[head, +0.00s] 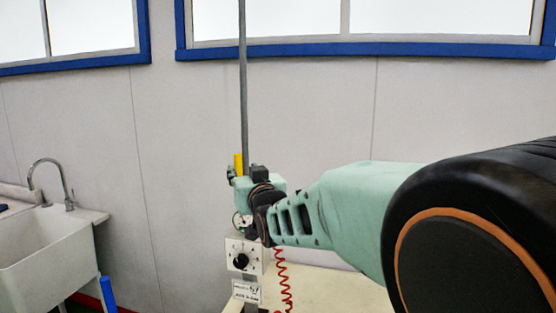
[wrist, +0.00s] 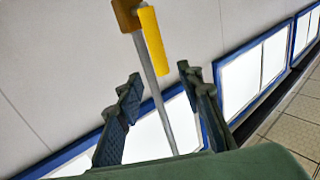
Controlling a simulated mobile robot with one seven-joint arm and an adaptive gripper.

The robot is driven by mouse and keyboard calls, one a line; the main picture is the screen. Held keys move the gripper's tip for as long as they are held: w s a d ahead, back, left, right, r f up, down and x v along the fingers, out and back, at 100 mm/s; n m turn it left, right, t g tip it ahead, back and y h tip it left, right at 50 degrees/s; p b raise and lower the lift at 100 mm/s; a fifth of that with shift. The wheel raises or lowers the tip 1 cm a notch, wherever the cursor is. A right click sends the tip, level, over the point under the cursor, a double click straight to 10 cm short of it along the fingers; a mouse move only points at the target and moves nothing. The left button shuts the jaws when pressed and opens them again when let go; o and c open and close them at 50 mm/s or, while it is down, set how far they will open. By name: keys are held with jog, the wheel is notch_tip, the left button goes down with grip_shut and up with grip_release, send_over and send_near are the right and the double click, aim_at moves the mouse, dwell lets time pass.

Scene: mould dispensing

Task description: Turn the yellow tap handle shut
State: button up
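The yellow tap handle (head: 239,163) stands upright beside a thin grey pole in the head view, just above and behind my gripper. In the wrist view the yellow handle (wrist: 154,42) is a slanted bar at the top, with a brown-orange tap body (wrist: 126,14) at its upper left. My gripper (wrist: 158,76) is open, its two fingers spread wide and nothing held between them. The handle lies beyond the fingertips, with no visible contact. In the head view my wrist hides the fingertips and most of the tap.
The grey pole (head: 243,75) rises past the tap and crosses the finger gap in the wrist view. Below are a white dial box (head: 243,256), a coiled red hose (head: 282,280) and a pale tabletop (head: 330,289). A white sink (head: 45,245) stands left.

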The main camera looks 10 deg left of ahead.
aim_at(239, 164)
jog(key=p+x, duration=0.3)
jog(key=x, duration=0.6)
grip_shut()
dwell(0.4)
